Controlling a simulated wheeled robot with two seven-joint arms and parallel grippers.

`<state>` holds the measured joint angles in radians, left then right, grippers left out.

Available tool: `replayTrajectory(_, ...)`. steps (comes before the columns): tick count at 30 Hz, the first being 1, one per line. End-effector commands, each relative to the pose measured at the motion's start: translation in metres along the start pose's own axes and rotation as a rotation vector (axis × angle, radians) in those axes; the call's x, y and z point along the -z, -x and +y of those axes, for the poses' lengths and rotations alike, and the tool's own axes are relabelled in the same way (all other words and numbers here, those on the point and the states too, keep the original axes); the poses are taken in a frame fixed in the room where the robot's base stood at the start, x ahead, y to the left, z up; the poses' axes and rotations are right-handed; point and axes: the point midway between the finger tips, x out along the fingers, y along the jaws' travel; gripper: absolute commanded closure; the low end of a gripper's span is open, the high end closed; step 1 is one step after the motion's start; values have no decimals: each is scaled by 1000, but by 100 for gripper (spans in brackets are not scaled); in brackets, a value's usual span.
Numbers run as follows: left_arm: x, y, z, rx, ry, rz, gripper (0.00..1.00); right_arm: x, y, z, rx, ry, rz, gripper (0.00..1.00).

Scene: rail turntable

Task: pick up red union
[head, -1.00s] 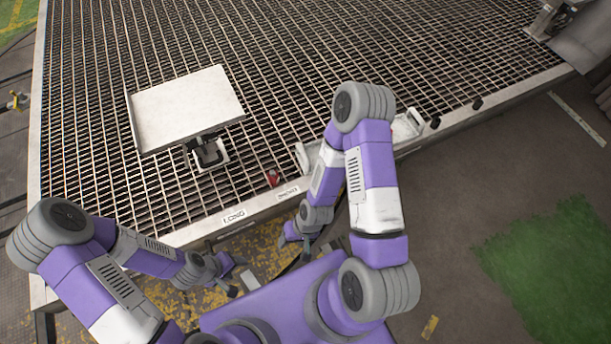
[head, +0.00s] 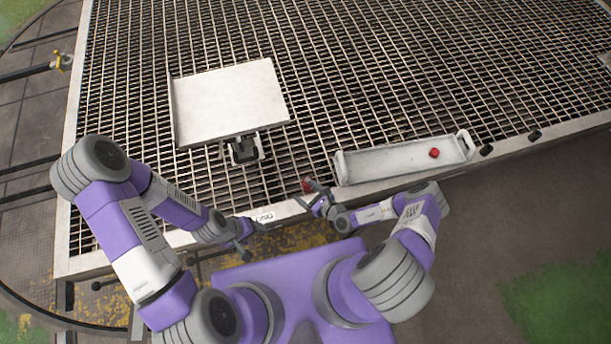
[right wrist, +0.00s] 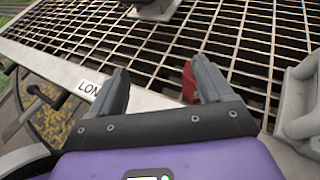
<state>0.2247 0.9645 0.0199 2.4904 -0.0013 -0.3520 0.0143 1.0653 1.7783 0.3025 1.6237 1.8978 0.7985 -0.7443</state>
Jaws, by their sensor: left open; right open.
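A small red piece (head: 307,185) lies on the grating near the table's front edge. A second red piece (head: 434,153) rests in the white tray on the right. I cannot tell from shape which is the red union. My right gripper (head: 315,199) is open, with its fingers right at the piece near the edge. In the right wrist view, this red piece (right wrist: 188,82) shows beside the inner side of the right-hand finger, partly hidden by it. No contact can be made out. My left gripper (head: 246,238) is open and empty, low at the front edge.
The long white tray (head: 365,164) with end handles stands right of my right gripper. A tilted white plate on a stand (head: 230,103) is at the left on the grating. Small black pieces (head: 486,151) sit along the right edge. The middle grating is clear.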

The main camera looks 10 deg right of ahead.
Motion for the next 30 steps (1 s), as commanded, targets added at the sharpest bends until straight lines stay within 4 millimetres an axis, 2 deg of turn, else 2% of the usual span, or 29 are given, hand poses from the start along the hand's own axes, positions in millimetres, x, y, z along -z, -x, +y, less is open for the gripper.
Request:
replayTrajectory(1,0,0,0,0,0,0,33,10,1,-14,79,-36,7,20)
replayTrajectory(3,0,0,0,0,0,0,33,19,3,-28,156,-65,16,20)
replayTrajectory(7,0,-3,-1,0,0,-1,33,28,-1,-41,216,-85,25,20)
replayTrajectory(22,1,-35,-13,0,0,-1,33,34,-63,-50,216,-86,25,20)
replayTrajectory(30,1,-36,-14,0,0,0,33,31,-70,-52,215,-86,26,20)
